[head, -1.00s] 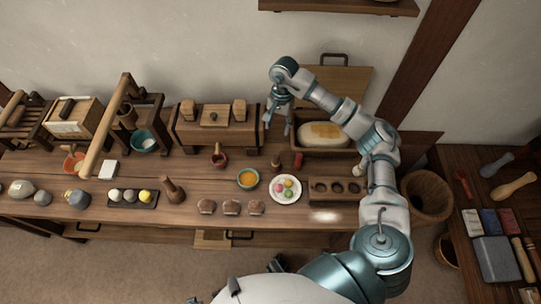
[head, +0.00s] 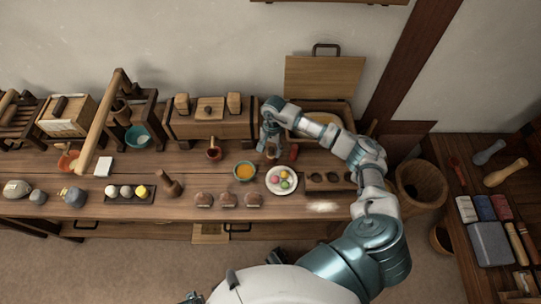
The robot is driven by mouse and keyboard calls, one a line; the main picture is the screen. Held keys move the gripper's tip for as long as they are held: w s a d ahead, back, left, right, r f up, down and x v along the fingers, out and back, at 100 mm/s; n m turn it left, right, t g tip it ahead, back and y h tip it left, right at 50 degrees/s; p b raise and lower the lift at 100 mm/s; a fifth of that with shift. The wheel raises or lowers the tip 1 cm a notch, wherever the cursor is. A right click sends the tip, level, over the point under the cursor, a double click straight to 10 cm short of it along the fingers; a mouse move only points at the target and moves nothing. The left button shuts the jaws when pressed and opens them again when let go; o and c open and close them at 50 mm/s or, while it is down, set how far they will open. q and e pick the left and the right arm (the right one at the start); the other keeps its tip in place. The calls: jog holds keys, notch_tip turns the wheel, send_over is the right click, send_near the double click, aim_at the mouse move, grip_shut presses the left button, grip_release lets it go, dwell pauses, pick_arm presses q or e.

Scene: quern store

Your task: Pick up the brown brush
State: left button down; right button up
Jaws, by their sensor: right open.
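My right gripper (head: 271,145) is open and points down over the back part of the long wooden bench, in front of the lidded wooden chest. A small upright brown thing, which looks like the brown brush (head: 272,153), stands on the bench right at its fingertips. The fingers largely cover it, and I cannot tell whether they touch it. My left gripper does not show.
A small red object (head: 293,152) stands close to the right of the gripper. A white plate of coloured balls (head: 270,187), an orange-filled bowl (head: 244,172) and a dark red pot (head: 213,151) are nearby. A wooden block with hollows (head: 314,187) lies to the right.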

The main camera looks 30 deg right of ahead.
jog(key=shift+d+f, duration=0.1)
jog(key=shift+f, duration=0.25)
jog(key=shift+d, duration=0.2)
grip_shut()
jog(key=shift+a, duration=0.2)
notch_tip(320, 180, up, 10)
jog(key=shift+d, duration=0.1)
jog(key=c, duration=0.9)
grip_release()
grip_shut()
